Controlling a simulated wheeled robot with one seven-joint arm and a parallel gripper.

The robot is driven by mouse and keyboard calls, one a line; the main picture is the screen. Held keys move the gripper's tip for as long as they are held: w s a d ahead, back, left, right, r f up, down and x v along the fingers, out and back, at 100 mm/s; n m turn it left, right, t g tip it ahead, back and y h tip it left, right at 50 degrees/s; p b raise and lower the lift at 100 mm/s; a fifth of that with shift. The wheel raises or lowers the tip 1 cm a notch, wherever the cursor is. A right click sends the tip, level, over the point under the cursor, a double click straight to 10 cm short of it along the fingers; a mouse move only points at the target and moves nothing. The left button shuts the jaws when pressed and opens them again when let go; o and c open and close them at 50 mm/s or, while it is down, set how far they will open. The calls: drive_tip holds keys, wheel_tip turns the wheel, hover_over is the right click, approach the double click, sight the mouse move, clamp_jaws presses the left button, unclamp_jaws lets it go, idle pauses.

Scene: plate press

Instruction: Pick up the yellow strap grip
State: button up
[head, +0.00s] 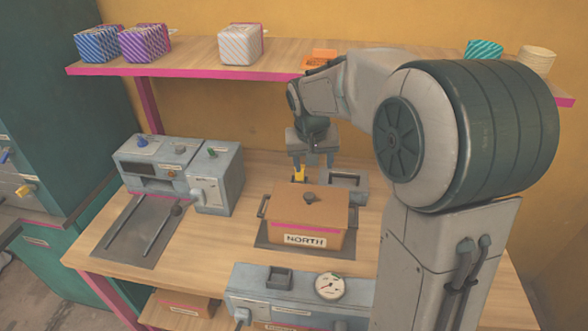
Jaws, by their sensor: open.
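The yellow strap grip (299,174) is a small yellow piece just behind the orange-brown box labelled NORTH (306,210). Its lower part is hidden by the box. My gripper (312,164) points down above and around the far edge of this box, with its two dark fingers apart. The yellow grip shows at the left finger, close under the gripper. I cannot tell whether the finger touches it or whether the grip lies between the fingers.
A grey device (345,186) stands close to the right of the gripper. A grey machine (180,172) is on the left, and a gauge unit (290,293) is in front. A shelf (190,66) with patterned boxes runs above. My arm hides the right side.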

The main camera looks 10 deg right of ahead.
drive_tip(key=w+f+m, duration=0.1)
drive_tip(key=w+f, duration=0.5)
drive_tip(key=w, duration=0.5)
drive_tip(key=m+p, duration=0.1)
drive_tip(key=p, duration=0.1)
hover_over(299, 176)
wheel_tip(299, 176, down, 8)
drive_tip(key=shift+s+d+f, duration=0.1)
drive_tip(key=shift+s+f, duration=0.05)
drive_tip(key=shift+p+x, duration=0.5)
drive_tip(key=shift+x, duration=0.5)
drive_tip(key=shift+a+p+x, duration=0.15)
drive_tip(key=shift+p+x, duration=0.3)
drive_tip(key=shift+x, duration=0.65)
drive_tip(key=shift+a+p+x, duration=0.1)
drive_tip(key=shift+p+x, duration=0.35)
drive_tip(key=shift+x, duration=0.65)
drive_tip(key=shift+c, duration=0.4)
drive_tip(key=c, duration=1)
